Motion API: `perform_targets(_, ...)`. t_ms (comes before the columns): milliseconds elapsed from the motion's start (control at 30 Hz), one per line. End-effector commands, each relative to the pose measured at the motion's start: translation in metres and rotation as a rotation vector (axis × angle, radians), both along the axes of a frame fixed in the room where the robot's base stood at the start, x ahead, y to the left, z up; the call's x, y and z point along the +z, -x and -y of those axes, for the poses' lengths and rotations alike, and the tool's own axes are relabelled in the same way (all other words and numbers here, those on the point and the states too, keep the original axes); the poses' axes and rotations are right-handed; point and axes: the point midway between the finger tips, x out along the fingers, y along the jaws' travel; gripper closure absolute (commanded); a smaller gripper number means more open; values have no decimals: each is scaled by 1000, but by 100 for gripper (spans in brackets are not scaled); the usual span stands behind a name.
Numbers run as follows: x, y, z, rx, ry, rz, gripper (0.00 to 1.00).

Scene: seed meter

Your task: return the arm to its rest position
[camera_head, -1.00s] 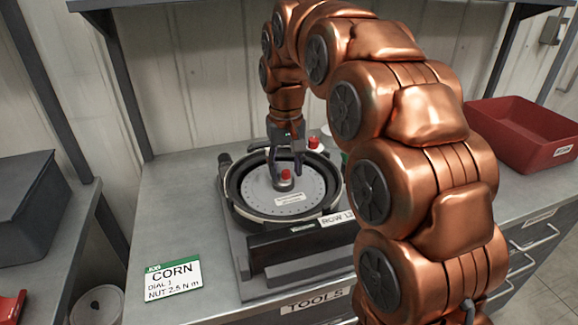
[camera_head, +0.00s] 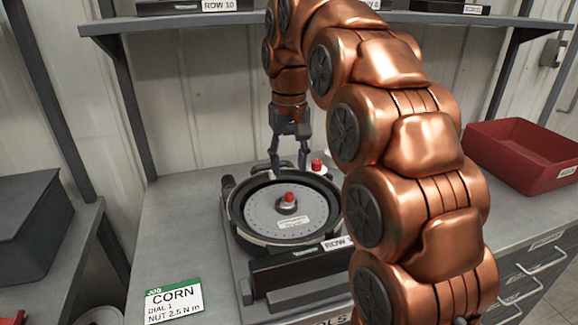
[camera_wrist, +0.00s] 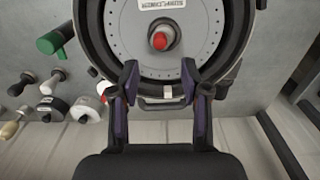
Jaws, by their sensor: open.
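My gripper (camera_head: 289,160) hangs from my copper arm above the back part of the seed meter, with its fingers apart and nothing between them. In the wrist view, my gripper (camera_wrist: 160,80) shows two spread fingers with the meter's disc beyond them. The seed meter (camera_head: 236,225) is a round black housing with a grey disc (camera_head: 262,214) in it. A red-topped knob (camera_head: 289,197) stands at the disc's centre, clear of the fingers; it also shows in the wrist view (camera_wrist: 161,41). My arm hides the right side of the meter's base.
A shelf (camera_head: 190,25) with labelled boxes runs above the bench. A red bin (camera_head: 510,150) stands at the right. A CORN job card (camera_head: 173,300) lies at the front left.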

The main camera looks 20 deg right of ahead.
Motion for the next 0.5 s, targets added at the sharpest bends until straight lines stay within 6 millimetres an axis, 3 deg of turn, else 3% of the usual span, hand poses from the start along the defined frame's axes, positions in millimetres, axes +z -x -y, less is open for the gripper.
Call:
perform_targets(333, 1, 1, 0, 0, 0, 0, 54)
perform_targets(500, 2, 18, 0, 4, 0, -11, 54)
